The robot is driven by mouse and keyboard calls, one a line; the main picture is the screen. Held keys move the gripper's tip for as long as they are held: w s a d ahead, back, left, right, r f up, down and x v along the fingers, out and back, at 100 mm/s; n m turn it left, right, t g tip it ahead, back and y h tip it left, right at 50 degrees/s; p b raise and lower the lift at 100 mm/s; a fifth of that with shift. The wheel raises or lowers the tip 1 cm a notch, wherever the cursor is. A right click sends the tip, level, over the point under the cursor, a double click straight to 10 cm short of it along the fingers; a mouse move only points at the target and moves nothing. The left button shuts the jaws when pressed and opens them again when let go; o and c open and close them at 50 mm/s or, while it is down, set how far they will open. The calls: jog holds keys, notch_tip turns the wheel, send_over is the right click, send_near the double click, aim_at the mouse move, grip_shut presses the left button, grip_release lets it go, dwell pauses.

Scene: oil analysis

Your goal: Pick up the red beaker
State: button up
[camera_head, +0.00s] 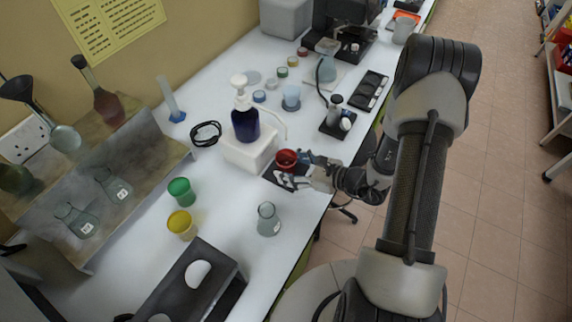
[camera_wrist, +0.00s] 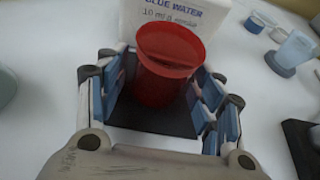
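The red beaker (camera_head: 287,157) stands upright on a small black pad (camera_head: 272,175) near the table's front edge. In the wrist view the beaker (camera_wrist: 168,75) is between the blue-padded fingers of my gripper (camera_wrist: 160,88). A gap shows between the left finger and the beaker. The right finger is very close to it, and I cannot tell whether they touch. My gripper (camera_head: 297,172) is open around the beaker, reaching in from the right in the head view. The fingers hide part of the beaker's lower side.
A white box (camera_head: 247,152) labelled "BLUE WATER" with a blue pump bottle (camera_head: 245,124) stands just behind the beaker. A glass flask (camera_head: 268,220) stands to the front left. Green (camera_head: 181,191) and yellow (camera_head: 181,224) beakers are farther left. A black stand (camera_head: 338,121) is to the right.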

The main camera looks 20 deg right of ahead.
aim_at(293, 154)
jog(key=c, duration=0.9)
jog(key=shift+s+d+r+p, duration=0.1)
jog(key=shift+d+r+p, duration=0.05)
jog(key=shift+r+p, duration=0.2)
notch_tip(293, 154, up, 6)
jog(key=shift+p, duration=1)
jog(key=shift+c, duration=0.3)
jog(key=shift+s+d+r, duration=0.1)
jog(key=shift+d+r, duration=0.05)
jog(key=shift+r, duration=0.1)
jog(key=s+d+p, duration=0.2)
jog(key=s+d, duration=1.1)
jog(key=shift+s+d, duration=0.25)
jog(key=shift+s, duration=0.1)
jog(key=shift+f, duration=0.1)
